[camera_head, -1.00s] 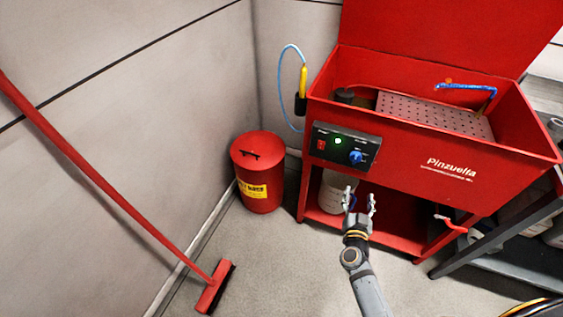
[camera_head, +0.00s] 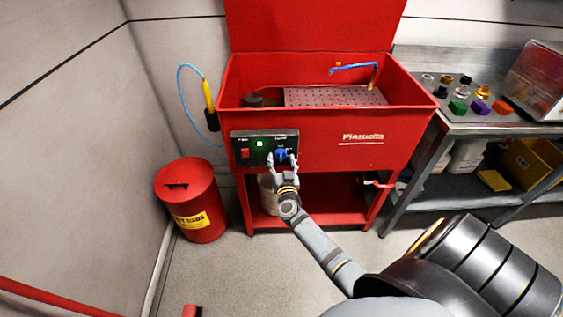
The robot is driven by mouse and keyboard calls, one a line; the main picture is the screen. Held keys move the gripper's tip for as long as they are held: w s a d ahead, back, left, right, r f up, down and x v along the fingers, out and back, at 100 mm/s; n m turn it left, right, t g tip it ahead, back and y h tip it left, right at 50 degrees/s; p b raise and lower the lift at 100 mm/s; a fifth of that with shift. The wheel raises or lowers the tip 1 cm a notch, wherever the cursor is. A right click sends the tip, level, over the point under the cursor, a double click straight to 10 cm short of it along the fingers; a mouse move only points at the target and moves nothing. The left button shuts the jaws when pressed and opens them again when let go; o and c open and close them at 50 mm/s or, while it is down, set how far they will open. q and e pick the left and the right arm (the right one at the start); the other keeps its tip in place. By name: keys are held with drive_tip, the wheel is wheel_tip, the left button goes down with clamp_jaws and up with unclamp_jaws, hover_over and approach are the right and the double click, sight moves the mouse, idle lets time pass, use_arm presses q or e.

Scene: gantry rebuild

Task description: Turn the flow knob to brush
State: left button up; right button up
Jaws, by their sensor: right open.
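The blue flow knob (camera_head: 282,155) sits on the right part of the black control panel (camera_head: 262,138) on the front of the red parts washer (camera_head: 325,155). A red switch (camera_head: 244,153) and a lit green indicator (camera_head: 260,143) are to its left. The knob's markings are too small to read. My right gripper (camera_head: 283,165) is open at the panel, its fingers either side of the knob's lower part. I cannot tell whether they touch the knob. My left gripper is not in view.
A brush with a yellow handle (camera_head: 207,95) on a blue hose hangs at the washer's left side. A red bin (camera_head: 190,200) stands left. A metal bench (camera_head: 470,128) with several small coloured parts stands right.

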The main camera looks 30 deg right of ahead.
drive_tip(key=shift+c, duration=0.5)
drive_tip(key=c, duration=1.1)
drive_tip(key=shift+o, duration=0.2)
